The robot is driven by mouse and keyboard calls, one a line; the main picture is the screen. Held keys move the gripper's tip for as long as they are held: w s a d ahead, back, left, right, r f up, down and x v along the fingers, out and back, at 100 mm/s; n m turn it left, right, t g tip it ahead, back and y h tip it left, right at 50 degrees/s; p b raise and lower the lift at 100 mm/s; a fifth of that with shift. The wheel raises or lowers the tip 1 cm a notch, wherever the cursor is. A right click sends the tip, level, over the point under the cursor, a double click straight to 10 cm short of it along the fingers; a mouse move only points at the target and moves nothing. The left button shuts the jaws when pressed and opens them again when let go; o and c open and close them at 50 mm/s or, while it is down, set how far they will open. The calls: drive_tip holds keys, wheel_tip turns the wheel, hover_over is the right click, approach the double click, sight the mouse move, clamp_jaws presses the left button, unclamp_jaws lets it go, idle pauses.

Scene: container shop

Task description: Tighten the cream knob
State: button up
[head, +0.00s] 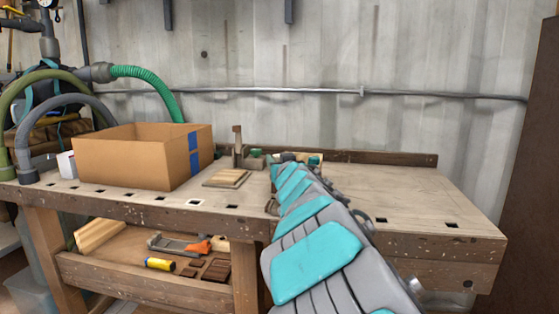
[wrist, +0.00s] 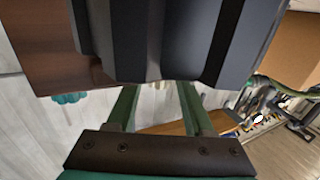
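I cannot make out the cream knob in either view. In the wrist view, the two green fingers of my gripper (wrist: 158,96) stand apart and run up from a dark, screwed crosspiece. Their tips are hidden behind a large dark, ridged shape (wrist: 180,38) close to the camera. I cannot tell what this shape is or whether the fingers touch anything. In the head view, my grey and teal arm reaches to the back middle of the wooden workbench (head: 430,203). It covers my gripper and most of what stands there.
An open cardboard box (head: 120,161) with blue tape stands on the bench's left half. A small wooden board (head: 227,178) and an upright wooden-and-green item (head: 239,147) lie between box and arm. Hoses (head: 150,78) hang at the left. The bench's right end is mostly clear.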

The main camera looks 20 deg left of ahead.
clamp_jaws()
drive_tip(key=shift+f+b, duration=0.15)
drive_tip(key=shift+b, duration=0.5)
